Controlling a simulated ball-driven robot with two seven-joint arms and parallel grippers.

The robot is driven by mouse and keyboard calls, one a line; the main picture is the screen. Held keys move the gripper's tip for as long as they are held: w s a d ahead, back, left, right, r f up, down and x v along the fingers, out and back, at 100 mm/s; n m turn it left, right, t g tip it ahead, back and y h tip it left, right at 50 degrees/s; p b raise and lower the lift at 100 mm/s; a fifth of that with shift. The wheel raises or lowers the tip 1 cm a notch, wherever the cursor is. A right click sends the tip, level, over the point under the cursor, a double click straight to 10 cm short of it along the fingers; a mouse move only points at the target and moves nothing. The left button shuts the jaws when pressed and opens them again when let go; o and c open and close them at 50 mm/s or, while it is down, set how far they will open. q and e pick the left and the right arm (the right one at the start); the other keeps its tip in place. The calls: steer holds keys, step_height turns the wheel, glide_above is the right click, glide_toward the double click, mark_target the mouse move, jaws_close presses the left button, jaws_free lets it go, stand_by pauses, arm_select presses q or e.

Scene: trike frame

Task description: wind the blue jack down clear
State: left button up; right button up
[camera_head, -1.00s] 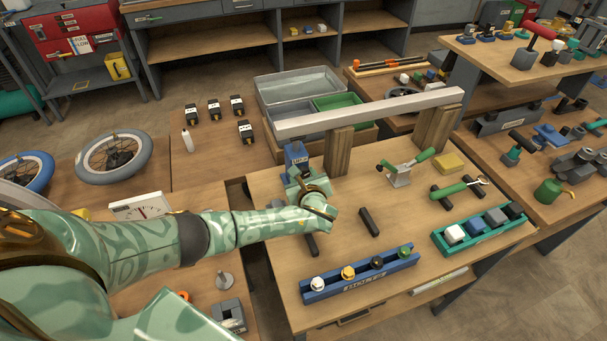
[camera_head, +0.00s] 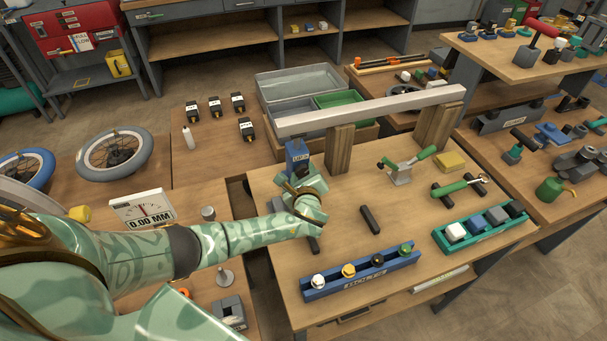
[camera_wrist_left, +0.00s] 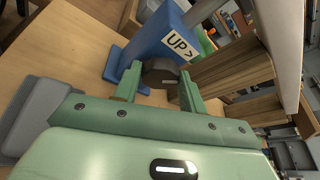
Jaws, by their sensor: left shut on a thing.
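The blue jack (camera_head: 297,156) stands on the table under the left end of the long pale beam (camera_head: 370,110). In the left wrist view the jack (camera_wrist_left: 150,42) carries an "UP >" label, and a dark round knob (camera_wrist_left: 160,73) is on its near side. My left gripper (camera_head: 297,184) is at the jack's front, and in the left wrist view its two green fingers (camera_wrist_left: 160,85) are closed on the knob. Whether the jack's top touches the beam cannot be told. My right gripper is not in view.
Wooden blocks (camera_head: 340,150) stand under the beam just right of the jack. A blue tray (camera_head: 360,276) with several coloured knobs lies in front. A gauge (camera_head: 143,209) reading 0.00 MM stands at left. A dark bar (camera_head: 370,219) lies on the open table middle.

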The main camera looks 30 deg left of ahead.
arm_select(q)
steer(key=o, duration=1)
steer(key=shift+s+d+r, duration=0.15)
steer(key=shift+s+d, duration=0.15)
steer(key=shift+s, duration=0.15)
steer(key=p+v, duration=0.4)
steer(key=v, duration=1.1)
steer(key=shift+s, duration=0.15)
